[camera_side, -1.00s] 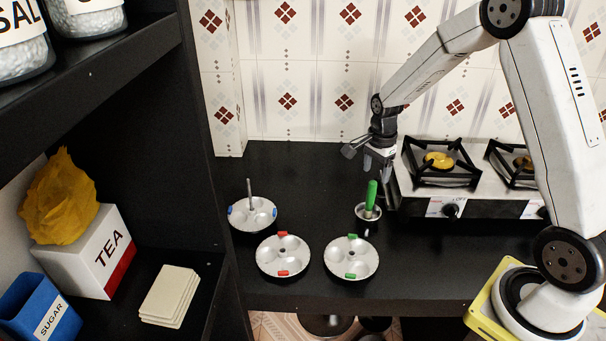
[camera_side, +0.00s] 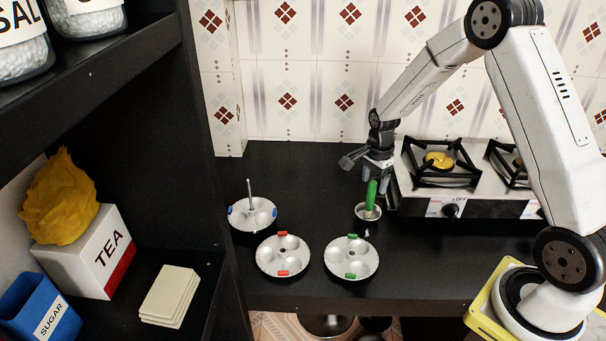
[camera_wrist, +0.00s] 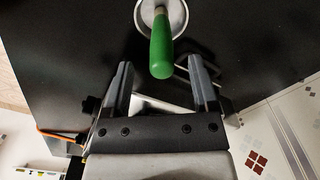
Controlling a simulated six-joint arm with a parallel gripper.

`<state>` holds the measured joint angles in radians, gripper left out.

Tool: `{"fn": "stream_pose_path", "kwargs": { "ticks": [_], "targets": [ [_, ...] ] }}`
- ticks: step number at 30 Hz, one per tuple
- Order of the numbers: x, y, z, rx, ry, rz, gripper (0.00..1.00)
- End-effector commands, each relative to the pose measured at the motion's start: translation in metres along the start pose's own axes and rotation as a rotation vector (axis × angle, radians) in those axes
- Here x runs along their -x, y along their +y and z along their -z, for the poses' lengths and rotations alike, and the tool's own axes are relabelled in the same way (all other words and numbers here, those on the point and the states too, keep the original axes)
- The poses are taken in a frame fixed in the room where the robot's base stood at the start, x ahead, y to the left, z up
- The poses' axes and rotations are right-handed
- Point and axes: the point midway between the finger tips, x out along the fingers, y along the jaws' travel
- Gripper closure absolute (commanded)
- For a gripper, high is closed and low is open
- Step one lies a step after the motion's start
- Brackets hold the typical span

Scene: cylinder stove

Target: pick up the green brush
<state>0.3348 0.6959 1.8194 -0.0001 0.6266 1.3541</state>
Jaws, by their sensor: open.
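The green brush (camera_side: 371,194) stands upright in a small metal cup (camera_side: 367,213) on the black counter, its green handle pointing up. In the wrist view the green brush (camera_wrist: 161,48) lies ahead of my gripper (camera_wrist: 163,75), with the handle end close to the gap between the fingertips. The cup (camera_wrist: 172,12) shows at the top edge of that view. My gripper is open with nothing between its fingers. In the side view my gripper (camera_side: 381,182) is just behind and right of the brush handle, and its fingers are partly hidden.
A two-burner stove (camera_side: 440,185) stands close to the right of my gripper. Three round metal trays stand to the left and front: one with blue marks (camera_side: 265,208), one with red (camera_side: 302,256), one with green (camera_side: 368,258). A black shelf (camera_side: 210,120) bounds the left.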

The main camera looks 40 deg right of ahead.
Motion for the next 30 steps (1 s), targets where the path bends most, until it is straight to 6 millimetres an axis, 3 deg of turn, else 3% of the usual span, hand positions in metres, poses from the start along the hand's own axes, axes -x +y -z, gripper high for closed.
{"fn": "stream_pose_path", "kwargs": {
  "ticks": [12,29,30],
  "targets": [
    [-0.040,-0.002,-0.001,0.000,-0.001,0.001,0.24],
    [-0.042,-0.002,-0.001,0.000,-0.001,0.002,0.24],
    [-0.042,-0.002,-0.001,0.000,-0.001,0.002,0.30]
  ]
}}
